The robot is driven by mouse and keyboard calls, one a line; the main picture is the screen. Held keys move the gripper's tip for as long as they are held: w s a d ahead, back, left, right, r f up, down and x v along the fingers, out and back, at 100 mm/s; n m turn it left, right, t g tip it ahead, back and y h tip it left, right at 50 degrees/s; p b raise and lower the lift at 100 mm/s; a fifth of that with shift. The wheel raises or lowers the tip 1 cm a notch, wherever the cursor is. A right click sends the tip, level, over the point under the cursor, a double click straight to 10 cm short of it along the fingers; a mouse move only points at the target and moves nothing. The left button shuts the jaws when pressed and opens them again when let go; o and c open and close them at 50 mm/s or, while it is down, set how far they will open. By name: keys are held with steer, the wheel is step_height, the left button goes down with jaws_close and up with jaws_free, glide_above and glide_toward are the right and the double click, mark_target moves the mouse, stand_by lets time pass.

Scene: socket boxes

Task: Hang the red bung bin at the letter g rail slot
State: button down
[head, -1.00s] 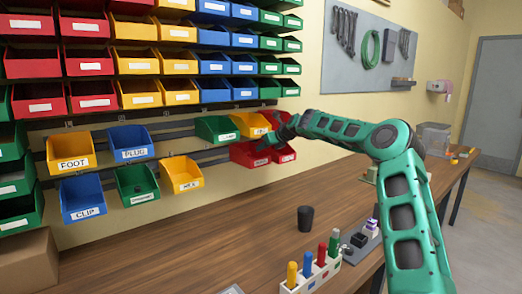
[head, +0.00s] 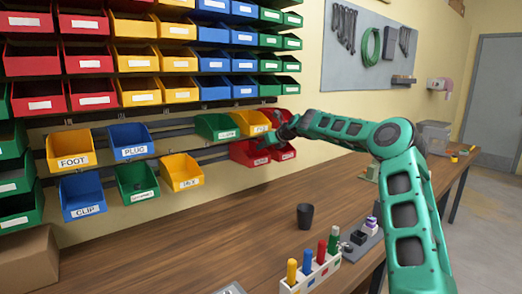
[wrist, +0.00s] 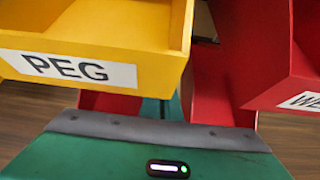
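Two red bins hang side by side on the lower rail at the right end, a left one (head: 246,153) and a right one (head: 284,152). Their labels are too small to read, so I cannot tell which is the bung bin. My gripper (head: 270,139) is at these red bins, just below the yellow bin. In the wrist view, a yellow PEG bin (wrist: 95,35) is at upper left and a red bin (wrist: 300,60) labelled "WE…" is at right. Red surfaces (wrist: 215,90) show between and below them. My fingertips are hidden. No rail letters are legible.
The rails also hold the yellow FOOT bin (head: 71,147), blue PLUG bin (head: 130,139), blue CLIP bin (head: 82,194), a lower green bin (head: 137,180) and yellow bin (head: 181,170). Bare rail (head: 180,131) shows between groups. A black cup (head: 305,216) stands on the bench.

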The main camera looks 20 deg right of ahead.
steer(key=shift+f, duration=0.2)
steer(key=c, duration=1.9)
jaws_free()
steer(key=shift+s, duration=0.1)
steer(key=v, duration=1)
steer(key=shift+s+d, duration=0.1)
steer(key=shift+s, duration=0.2)
